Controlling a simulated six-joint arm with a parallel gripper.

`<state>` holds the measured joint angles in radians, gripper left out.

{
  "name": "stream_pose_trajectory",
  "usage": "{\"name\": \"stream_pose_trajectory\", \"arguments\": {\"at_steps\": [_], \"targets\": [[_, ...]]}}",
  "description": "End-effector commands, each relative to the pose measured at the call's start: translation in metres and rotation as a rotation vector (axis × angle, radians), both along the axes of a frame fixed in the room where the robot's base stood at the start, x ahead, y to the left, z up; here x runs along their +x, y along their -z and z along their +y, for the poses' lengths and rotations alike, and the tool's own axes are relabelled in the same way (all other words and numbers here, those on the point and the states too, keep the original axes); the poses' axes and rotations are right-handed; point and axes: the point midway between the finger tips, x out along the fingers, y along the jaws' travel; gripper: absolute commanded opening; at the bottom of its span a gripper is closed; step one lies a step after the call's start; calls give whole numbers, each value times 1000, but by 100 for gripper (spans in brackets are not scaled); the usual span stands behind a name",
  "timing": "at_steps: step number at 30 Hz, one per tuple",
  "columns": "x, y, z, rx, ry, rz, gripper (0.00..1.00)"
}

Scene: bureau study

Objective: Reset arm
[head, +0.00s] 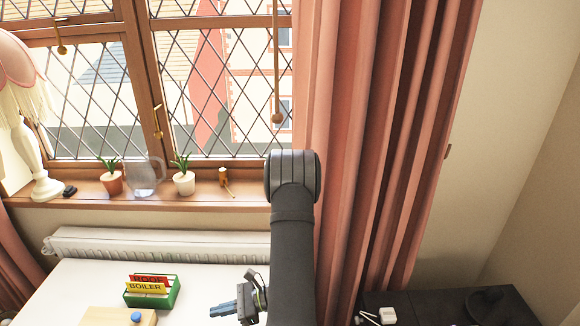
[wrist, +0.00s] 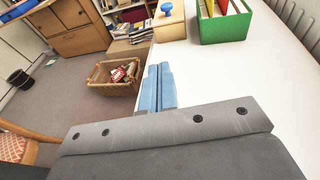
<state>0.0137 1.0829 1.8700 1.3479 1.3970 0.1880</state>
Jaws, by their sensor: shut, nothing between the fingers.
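My gripper (head: 224,309) is low in the head view, over the right part of the white desk (head: 75,285). Its blue fingers are together and empty. In the wrist view my gripper (wrist: 160,72) points along the desk's edge, with the white desk top (wrist: 245,85) to its right and the floor to its left. It touches nothing that I can see. My dark arm reaches up past the window sill in the head view and bends back down.
A green box (head: 152,290) with labelled cards and a wooden block with a blue knob (head: 136,317) stand on the desk. The sill holds a lamp (head: 38,160), two potted plants and a glass jug (head: 142,177). A pink curtain (head: 375,130) hangs close right. A wicker basket (wrist: 113,86) is on the floor.

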Motion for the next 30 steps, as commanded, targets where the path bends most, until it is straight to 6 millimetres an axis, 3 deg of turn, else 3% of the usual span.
{"name": "stream_pose_trajectory", "arguments": {"at_steps": [9, 15, 30], "targets": [[10, -11, -52, -1, 4, -1, 0], [13, -16, -72, 0, 2, -1, 0], [14, -17, -78, 0, 0, 0, 0]]}}
